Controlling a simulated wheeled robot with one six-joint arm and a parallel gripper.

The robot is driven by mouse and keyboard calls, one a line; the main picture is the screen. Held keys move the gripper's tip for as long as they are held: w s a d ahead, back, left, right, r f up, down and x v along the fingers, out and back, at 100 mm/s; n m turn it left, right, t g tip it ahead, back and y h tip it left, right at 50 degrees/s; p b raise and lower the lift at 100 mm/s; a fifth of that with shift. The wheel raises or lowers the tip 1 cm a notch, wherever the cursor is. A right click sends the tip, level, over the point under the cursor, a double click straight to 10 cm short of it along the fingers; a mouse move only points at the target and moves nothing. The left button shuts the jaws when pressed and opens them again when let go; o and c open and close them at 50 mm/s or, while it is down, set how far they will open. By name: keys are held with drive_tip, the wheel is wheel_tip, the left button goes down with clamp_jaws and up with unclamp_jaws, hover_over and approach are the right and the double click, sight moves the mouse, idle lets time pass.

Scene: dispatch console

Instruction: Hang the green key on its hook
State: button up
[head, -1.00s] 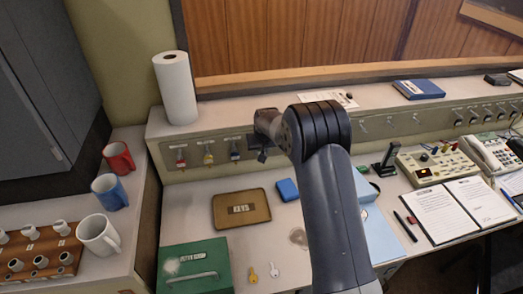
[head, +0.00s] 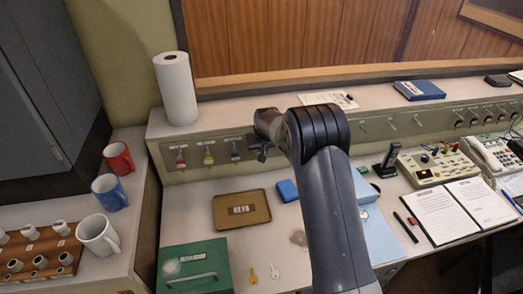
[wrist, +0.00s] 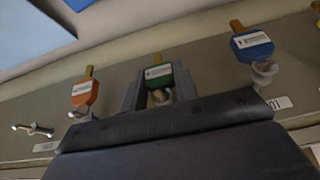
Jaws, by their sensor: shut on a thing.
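The green key (wrist: 158,76) shows by its green tag with a white label in the wrist view. My gripper (wrist: 158,90) is shut on it, with a grey finger on either side of the tag. A hook end shows just below the tag, close against it; I cannot tell whether the key's ring is around the hook. In the head view my gripper (head: 262,151) is at the hook panel (head: 200,137), right of the blue key (head: 235,150), and my arm hides what lies behind it.
In the wrist view an orange key (wrist: 84,93) and a blue key (wrist: 252,46) hang on hooks either side, close to my fingers. A bare hook (wrist: 33,129) is at far left. A keys tray (head: 241,224), green box (head: 194,257) and two loose keys (head: 264,272) lie below.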

drive_tip(key=shift+w, duration=0.3)
drive_tip(key=o, duration=1.2)
drive_tip(key=shift+s+f, duration=0.1)
drive_tip(key=shift+c, duration=0.2)
drive_tip(key=p+v, duration=0.1)
drive_tip(key=v, duration=0.5)
drive_tip(key=shift+s, duration=0.1)
